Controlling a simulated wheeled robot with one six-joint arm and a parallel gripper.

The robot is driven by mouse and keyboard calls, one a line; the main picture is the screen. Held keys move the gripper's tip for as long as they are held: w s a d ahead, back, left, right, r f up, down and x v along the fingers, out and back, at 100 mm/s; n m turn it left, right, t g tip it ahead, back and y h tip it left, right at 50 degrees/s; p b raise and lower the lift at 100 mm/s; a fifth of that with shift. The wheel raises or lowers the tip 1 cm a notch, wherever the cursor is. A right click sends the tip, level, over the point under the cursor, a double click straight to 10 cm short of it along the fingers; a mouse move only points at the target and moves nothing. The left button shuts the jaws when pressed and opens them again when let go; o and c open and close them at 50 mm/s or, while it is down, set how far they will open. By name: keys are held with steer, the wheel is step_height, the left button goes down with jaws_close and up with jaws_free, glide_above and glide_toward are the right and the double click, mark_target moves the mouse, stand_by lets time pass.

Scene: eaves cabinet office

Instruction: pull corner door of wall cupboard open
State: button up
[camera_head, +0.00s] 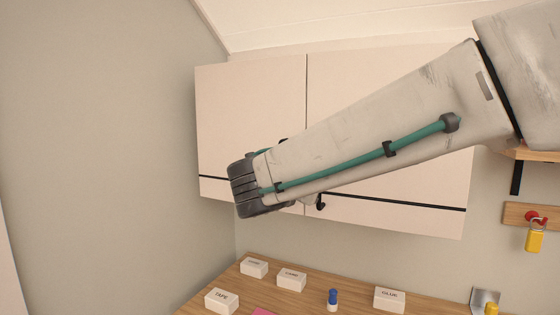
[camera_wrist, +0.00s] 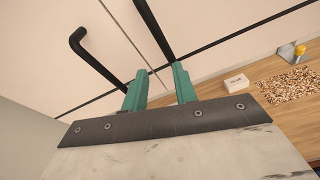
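The pale wall cupboard has a corner door (camera_head: 250,110) at left and a right door (camera_head: 400,75); both look shut. The corner door also fills the left of the wrist view (camera_wrist: 50,75). Its black bar handle (camera_wrist: 92,60) stands left of the seam, its lower end close to my left finger. The right door's black handle (camera_wrist: 155,30) runs down towards my right finger. My gripper (camera_wrist: 160,86) is open, its two green fingers apart with no handle seen between them. In the head view my arm hides the fingers and most of both handles.
A wooden desk (camera_head: 350,304) below holds several white boxes, such as the glue box (camera_head: 389,299), and a blue-capped stick (camera_head: 333,299). A grey wall (camera_head: 110,150) stands close at left. A yellow padlock (camera_head: 535,240) hangs at right.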

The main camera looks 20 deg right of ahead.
steer(key=w+a+r+n+t+y, duration=0.1)
steer(key=w+a+r+n+t, duration=0.25)
steer(key=a+n, duration=0.2)
steer(key=shift+m, duration=0.25)
steer(key=x, duration=0.5)
steer(key=a+x, duration=0.1)
steer(key=x, duration=0.2)
steer(key=shift+w+f, duration=0.3)
steer(key=shift+f, duration=0.1)
steer(key=shift+c, duration=0.3)
jaws_close()
